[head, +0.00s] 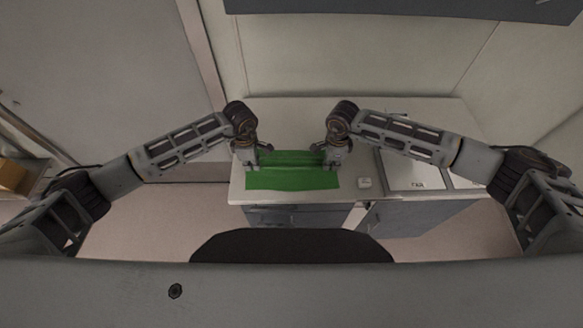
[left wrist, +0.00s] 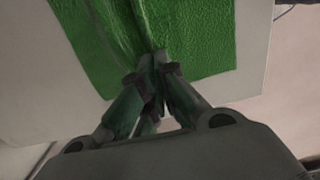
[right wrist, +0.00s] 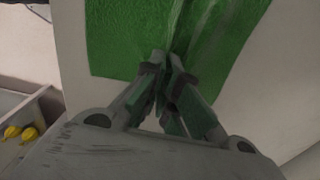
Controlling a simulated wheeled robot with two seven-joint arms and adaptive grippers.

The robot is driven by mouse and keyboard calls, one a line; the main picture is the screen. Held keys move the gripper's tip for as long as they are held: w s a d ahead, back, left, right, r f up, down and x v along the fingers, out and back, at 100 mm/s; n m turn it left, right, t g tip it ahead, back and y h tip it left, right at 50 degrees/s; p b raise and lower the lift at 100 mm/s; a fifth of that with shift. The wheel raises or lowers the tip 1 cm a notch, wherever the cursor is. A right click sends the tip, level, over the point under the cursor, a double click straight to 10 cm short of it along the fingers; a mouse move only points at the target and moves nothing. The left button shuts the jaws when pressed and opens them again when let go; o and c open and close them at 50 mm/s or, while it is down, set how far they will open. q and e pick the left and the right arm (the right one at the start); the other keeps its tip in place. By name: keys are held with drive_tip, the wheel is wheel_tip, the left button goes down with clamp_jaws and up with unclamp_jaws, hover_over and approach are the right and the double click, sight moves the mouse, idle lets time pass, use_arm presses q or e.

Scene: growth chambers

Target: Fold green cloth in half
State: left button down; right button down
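The green cloth (head: 292,180) lies on the pale counter, with a raised crease running across it between my two grippers. My left gripper (head: 257,160) is at its left edge and my right gripper (head: 327,161) at its right edge. In the left wrist view the fingertips (left wrist: 160,60) are together on the cloth (left wrist: 200,35), pinching a ridge of it. In the right wrist view the fingertips (right wrist: 168,65) are also closed on a ridge of the cloth (right wrist: 125,40). The cloth's far part is partly hidden in the head view.
The counter (head: 400,109) is bare behind the cloth. Yellow objects (right wrist: 20,133) show in the right wrist view. A wall stands behind the counter.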

use_arm(q)
drive_tip(key=shift+r+p, duration=0.25)
drive_tip(key=shift+p, duration=0.1)
use_arm(e)
drive_tip(key=shift+r, duration=0.25)
